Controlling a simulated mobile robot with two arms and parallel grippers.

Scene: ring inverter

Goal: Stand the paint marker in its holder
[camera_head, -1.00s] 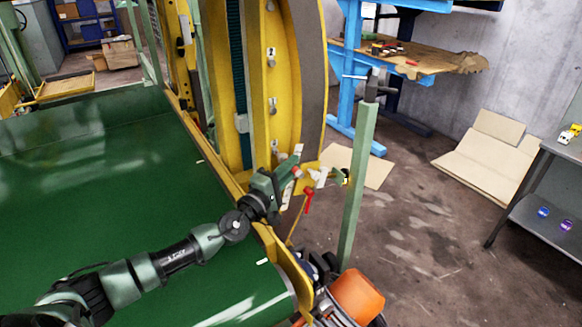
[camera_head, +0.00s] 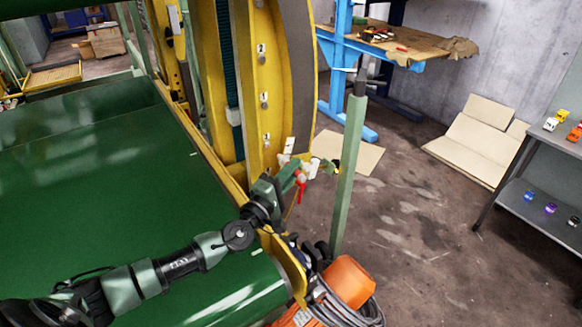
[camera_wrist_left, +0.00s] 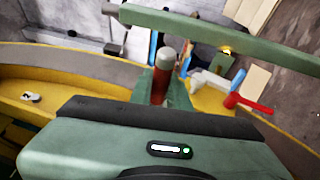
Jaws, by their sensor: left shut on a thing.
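My left gripper (camera_head: 288,178) is beside the yellow ring frame, near its lower edge. In the left wrist view its fingers (camera_wrist_left: 162,92) are shut on an upright reddish-brown cylinder with a pale grey top, which looks like the paint marker (camera_wrist_left: 161,75). The cylinder's lower part is hidden behind the gripper body. A red lever (camera_head: 302,189) and white fittings (camera_head: 311,166) are just beyond the gripper; the lever (camera_wrist_left: 247,104) and a white fitting (camera_wrist_left: 212,83) also show in the left wrist view. I cannot make out the holder for certain. My right gripper is out of view.
The yellow ring frame (camera_head: 262,60) rises by the gripper. A green post (camera_head: 347,180) stands just right of it. The green belt (camera_head: 90,190) spreads at left. An orange machine (camera_head: 345,280) is below. A grey shelf (camera_head: 545,195) with toy cars stands at far right.

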